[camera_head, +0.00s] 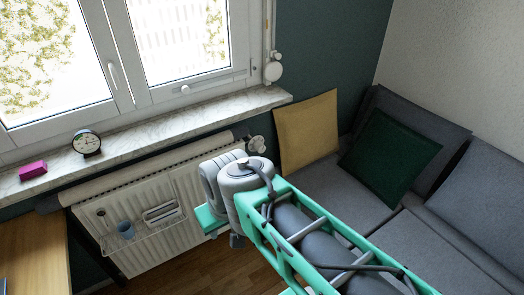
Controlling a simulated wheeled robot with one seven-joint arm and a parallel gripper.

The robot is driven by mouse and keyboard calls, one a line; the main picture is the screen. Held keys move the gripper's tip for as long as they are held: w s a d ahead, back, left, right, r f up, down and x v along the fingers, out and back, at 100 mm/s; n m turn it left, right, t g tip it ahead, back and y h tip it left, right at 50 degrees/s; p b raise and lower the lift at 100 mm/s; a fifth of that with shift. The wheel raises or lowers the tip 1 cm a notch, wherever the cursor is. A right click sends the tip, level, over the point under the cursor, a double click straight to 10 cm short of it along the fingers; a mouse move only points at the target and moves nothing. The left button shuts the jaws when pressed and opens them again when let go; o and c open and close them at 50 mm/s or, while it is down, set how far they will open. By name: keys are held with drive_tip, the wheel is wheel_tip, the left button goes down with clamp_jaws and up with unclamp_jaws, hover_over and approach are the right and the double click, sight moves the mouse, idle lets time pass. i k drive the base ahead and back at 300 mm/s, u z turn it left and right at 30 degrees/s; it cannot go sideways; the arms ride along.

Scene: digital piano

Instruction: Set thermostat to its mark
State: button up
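The thermostat appears to be the small pale radiator knob (259,145) at the upper right end of the white radiator (187,185), under the windowsill. It is small in the picture, and I cannot read any mark or setting on it. My arm, teal and grey, reaches in from the lower right. Its grey joint is just below and left of the knob in the picture, apart from it. My gripper's fingers do not show; the far end of the arm is hidden behind the joint and the teal links.
A marble windowsill (190,117) runs above the radiator, with a round black clock (86,142) and a pink block (33,170). A wire rack (150,222) with a blue cup (126,230) hangs on the radiator. A grey sofa (310,186) with cushions stands right; a wooden desk (32,245) is left.

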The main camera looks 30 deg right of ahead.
sight(259, 146)
drive_tip(key=k, duration=0.5)
drive_tip(key=z, duration=1.1)
drive_tip(key=i, duration=1.05)
drive_tip(key=u, duration=2.1)
